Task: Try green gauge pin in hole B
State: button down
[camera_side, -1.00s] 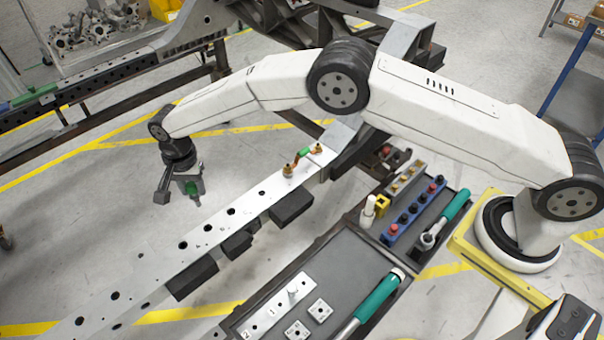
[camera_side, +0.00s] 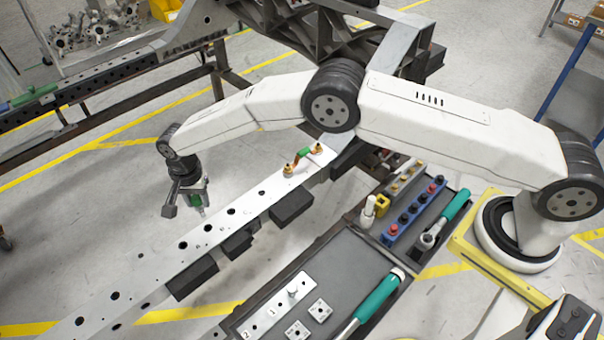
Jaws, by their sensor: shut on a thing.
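My gripper (camera_side: 186,207) hangs at the end of my arm, just beyond the far edge of the pale chassis rail (camera_side: 222,222) in the picture. It is shut on the green gauge pin (camera_side: 197,201), of which only a small green part shows between the jaws. The pin's lower end is hard to make out. The rail has several dark holes along its top, such as one hole (camera_side: 231,211) to the right of the gripper. I cannot read any letters, so I cannot tell which hole is B. The pin appears apart from the rail.
Two brass fittings joined by a green-and-orange piece (camera_side: 304,155) stand on the rail's upper end. A dark tool tray (camera_side: 345,250) at lower right holds a teal-handled tool (camera_side: 377,298), a blue rack (camera_side: 410,213) and small plates. Dark blocks (camera_side: 291,206) line the rail's near side.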

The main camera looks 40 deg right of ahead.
aim_at(203, 216)
jog(key=shift+f, duration=1.9)
jog(key=shift+f, duration=1.3)
jog(key=shift+c, duration=1.2)
grip_release()
jog(key=shift+r, duration=4.5)
